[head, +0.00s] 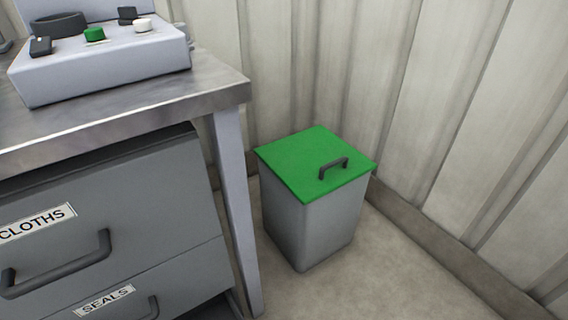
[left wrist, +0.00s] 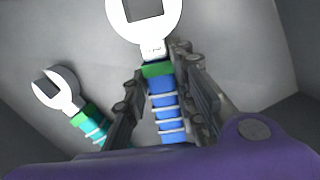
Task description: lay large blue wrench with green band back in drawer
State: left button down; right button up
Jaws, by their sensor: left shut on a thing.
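In the left wrist view, my left gripper (left wrist: 160,72) is shut on the large wrench with a blue handle, pale rings and a green band (left wrist: 166,105). Its silvery open-ended head points away from me and is cut by the top edge. A smaller wrench with a teal handle and green band (left wrist: 60,90) lies to the left on a grey surface (left wrist: 235,50), apart from the held one. I cannot tell whether the blue wrench touches this surface. Grey side walls suggest a drawer's inside. My right gripper is in neither view.
The head view shows a steel-topped bench (head: 215,85) with a pale control box (head: 100,70). Below are grey drawers labelled CLOTHS (head: 150,185) and SEALS (head: 195,275). A grey bin with a green lid (head: 290,160) stands right of the bench leg, near the corrugated wall.

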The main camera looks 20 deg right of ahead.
pick_arm(q)
jog(key=shift+f+b, duration=0.3)
jog(key=shift+f, duration=0.25)
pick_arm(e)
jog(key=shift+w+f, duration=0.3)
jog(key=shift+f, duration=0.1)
pick_arm(q)
jog(key=shift+f+b, duration=0.4)
jog(key=shift+f, duration=0.25)
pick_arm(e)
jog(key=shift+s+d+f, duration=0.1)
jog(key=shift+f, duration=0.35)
pick_arm(q)
jog(key=c, duration=1.4)
grip_release()
jog(key=shift+o, duration=0.2)
jog(key=shift+r, duration=0.1)
notch_tip(320, 180, up, 12)
jog(key=s, duration=0.1)
jog(key=shift+s+a, duration=0.15)
jog(key=shift+s, duration=0.25)
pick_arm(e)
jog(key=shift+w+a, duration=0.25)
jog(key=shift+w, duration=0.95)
